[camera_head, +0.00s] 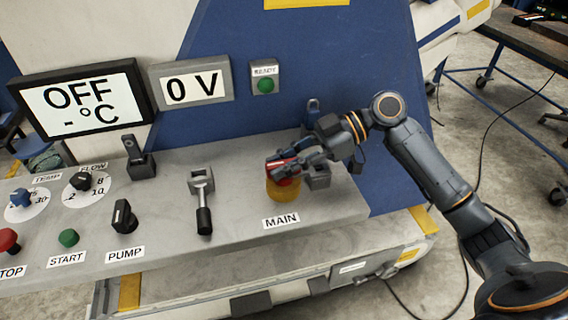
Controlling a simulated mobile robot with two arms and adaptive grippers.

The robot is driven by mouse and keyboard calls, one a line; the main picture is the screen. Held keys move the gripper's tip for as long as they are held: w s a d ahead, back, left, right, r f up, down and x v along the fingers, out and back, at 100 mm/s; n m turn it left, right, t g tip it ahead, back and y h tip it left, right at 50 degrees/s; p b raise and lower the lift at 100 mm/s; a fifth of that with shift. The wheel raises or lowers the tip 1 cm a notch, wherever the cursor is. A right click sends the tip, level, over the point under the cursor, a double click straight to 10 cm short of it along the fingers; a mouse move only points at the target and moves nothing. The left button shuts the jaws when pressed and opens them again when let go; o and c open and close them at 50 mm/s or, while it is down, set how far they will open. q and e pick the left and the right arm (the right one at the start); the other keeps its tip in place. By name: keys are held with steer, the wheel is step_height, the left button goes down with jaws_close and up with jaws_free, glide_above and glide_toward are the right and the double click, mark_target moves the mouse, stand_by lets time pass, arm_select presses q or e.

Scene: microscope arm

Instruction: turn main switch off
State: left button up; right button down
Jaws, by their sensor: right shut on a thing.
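The main switch (283,189) is a red knob on a yellow round base, above the MAIN label (281,221) at the right end of the grey panel. My right gripper (284,166) is shut on the red knob, reaching in from the right; its fingers cover part of the knob. The exact angle of the knob is hard to tell. One display (82,99) reads OFF and - °C, and another display (196,88) reads 0 V. My left gripper is not in view.
The grey panel (160,215) also carries a lever (203,205), the PUMP knob (124,216), the green START button (68,238), the red STOP button (8,240) and the TEMP and FLOW dials. A green READY button (265,86) sits on the blue wall behind.

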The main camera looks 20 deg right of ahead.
stand_by(0.3)
steer(key=c, duration=1.2)
jaws_free()
steer(key=v, duration=1.2)
